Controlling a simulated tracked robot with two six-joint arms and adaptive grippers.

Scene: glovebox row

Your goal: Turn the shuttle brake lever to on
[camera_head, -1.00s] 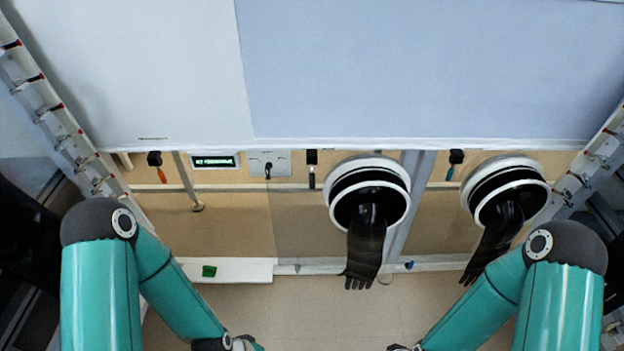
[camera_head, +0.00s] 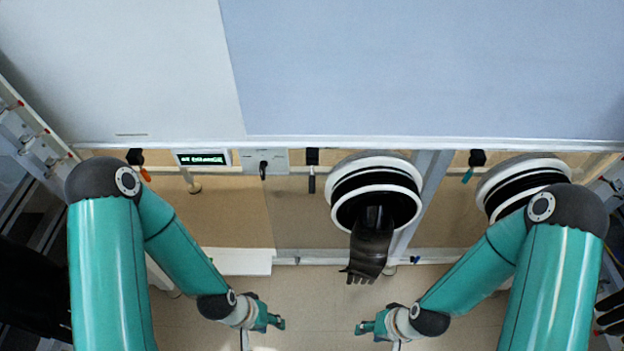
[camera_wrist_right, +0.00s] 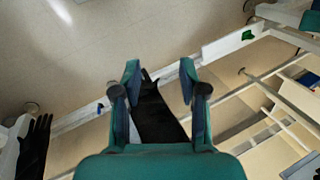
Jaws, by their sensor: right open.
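A small black lever (camera_head: 263,169) hangs pointing down on a light grey plate (camera_head: 280,158) on the glovebox front, right of a lit display. I take it for the shuttle brake lever; its markings are too small to read. My left gripper (camera_head: 280,323) is low in the head view, below the lever and well apart from it; its jaw gap is unclear. My right gripper (camera_head: 360,328) is further right, also apart from the panel. In the right wrist view its fingers (camera_wrist_right: 160,70) are spread and empty, with a black glove seen behind them.
A display (camera_head: 202,158) sits left of the plate. Black holders with handles (camera_head: 312,170) hang along the panel. A glove port (camera_head: 376,190) with a dangling black glove (camera_head: 370,245) is right of the lever. A white ledge (camera_head: 240,262) lies below. Floor between my grippers is clear.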

